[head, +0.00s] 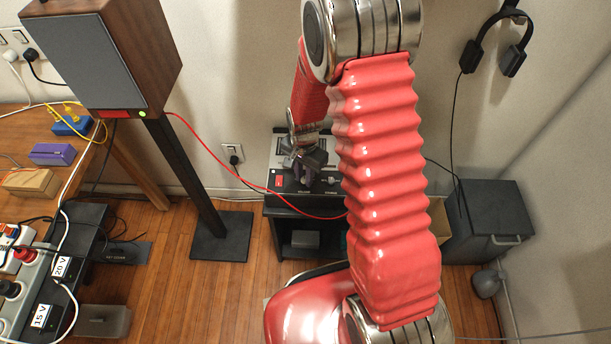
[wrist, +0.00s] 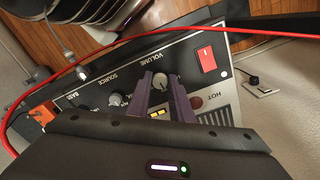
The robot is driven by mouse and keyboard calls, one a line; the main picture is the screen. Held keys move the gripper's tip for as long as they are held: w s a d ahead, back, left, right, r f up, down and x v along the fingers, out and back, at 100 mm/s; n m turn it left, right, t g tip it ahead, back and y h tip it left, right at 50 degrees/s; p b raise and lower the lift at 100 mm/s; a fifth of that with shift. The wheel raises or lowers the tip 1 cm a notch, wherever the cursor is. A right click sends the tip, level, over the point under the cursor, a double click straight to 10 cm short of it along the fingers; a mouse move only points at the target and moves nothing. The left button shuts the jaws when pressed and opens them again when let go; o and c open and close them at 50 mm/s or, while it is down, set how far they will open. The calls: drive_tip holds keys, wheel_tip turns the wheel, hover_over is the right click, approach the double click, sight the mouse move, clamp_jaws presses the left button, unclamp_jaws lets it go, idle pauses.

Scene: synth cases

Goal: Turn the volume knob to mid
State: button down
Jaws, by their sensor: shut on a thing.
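The volume knob (wrist: 160,82) is a small round grey knob below the word VOLUME on a dark amplifier panel (wrist: 185,62) in the wrist view. The two purple fingers of my gripper (wrist: 160,77) stand on either side of it, shut on it. I cannot make out its pointer clearly. In the head view my gripper (head: 309,167) reaches down to the front of the amplifier (head: 281,181); the knob is hidden there.
The source knob (wrist: 117,100) sits beside the volume knob, and a red switch (wrist: 206,59) is on its other side. A red cable (wrist: 262,32) crosses past the panel. A speaker (head: 110,55) on a stand is at the left. A black bin (head: 490,222) is at the right.

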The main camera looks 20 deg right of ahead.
drive_tip(key=shift+d+m, duration=0.1)
drive_tip(key=shift+m, duration=0.5)
drive_tip(key=c, duration=1.6)
unclamp_jaws()
wheel_tip(320, 180, up, 14)
drive_tip(key=shift+f, duration=0.15)
drive_tip(key=shift+n, duration=0.3)
